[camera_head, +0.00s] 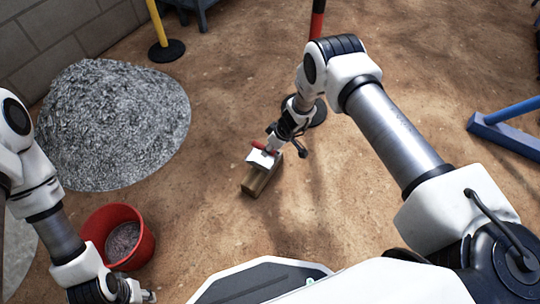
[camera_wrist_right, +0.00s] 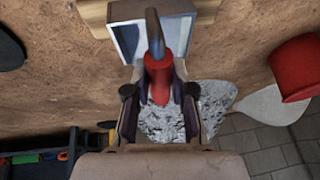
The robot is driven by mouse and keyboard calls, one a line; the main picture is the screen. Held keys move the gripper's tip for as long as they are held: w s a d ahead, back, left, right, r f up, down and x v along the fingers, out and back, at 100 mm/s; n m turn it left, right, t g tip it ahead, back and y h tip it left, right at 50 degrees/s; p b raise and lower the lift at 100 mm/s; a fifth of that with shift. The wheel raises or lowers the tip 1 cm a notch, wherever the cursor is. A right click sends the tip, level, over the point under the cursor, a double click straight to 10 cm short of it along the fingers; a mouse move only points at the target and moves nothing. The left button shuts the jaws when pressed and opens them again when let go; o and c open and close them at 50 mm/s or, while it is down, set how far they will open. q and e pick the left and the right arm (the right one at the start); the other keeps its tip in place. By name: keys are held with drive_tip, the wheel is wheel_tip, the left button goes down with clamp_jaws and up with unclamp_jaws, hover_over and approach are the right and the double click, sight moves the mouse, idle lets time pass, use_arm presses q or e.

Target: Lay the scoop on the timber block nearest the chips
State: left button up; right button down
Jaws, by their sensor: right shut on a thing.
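The scoop has a grey-white metal pan (camera_head: 262,159) and a red handle (camera_head: 264,147). My right gripper (camera_head: 275,146) is shut on the red handle, which shows between its fingers in the wrist view (camera_wrist_right: 159,75). The pan is over the timber block (camera_head: 256,182); I cannot tell if they touch. The grey chips pile (camera_head: 110,120) lies left of the block. My left gripper (camera_head: 140,294) is low at the left, its fingers too small to read.
A red bucket (camera_head: 148,243) with grey material stands between the chips and my base. A red-and-black post (camera_head: 317,25) stands behind my right gripper, a yellow post (camera_head: 157,25) behind the pile. A blue frame (camera_head: 505,133) is at right. Bare dirt surrounds the block.

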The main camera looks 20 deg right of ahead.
sight(267, 164)
drive_tip(key=shift+w+d+f+b, duration=0.15)
drive_tip(key=shift+w+d+b, duration=0.15)
drive_tip(key=shift+w+d, duration=0.45)
wheel_tip(267, 164, down, 4)
drive_tip(key=b, duration=0.2)
drive_tip(key=shift+w+b, duration=0.15)
drive_tip(key=shift+b, duration=0.15)
drive_tip(key=shift+r, duration=0.4)
drive_tip(key=shift+f, duration=0.3)
drive_tip(key=c, duration=1)
unclamp_jaws()
drive_tip(key=shift+r, duration=0.1)
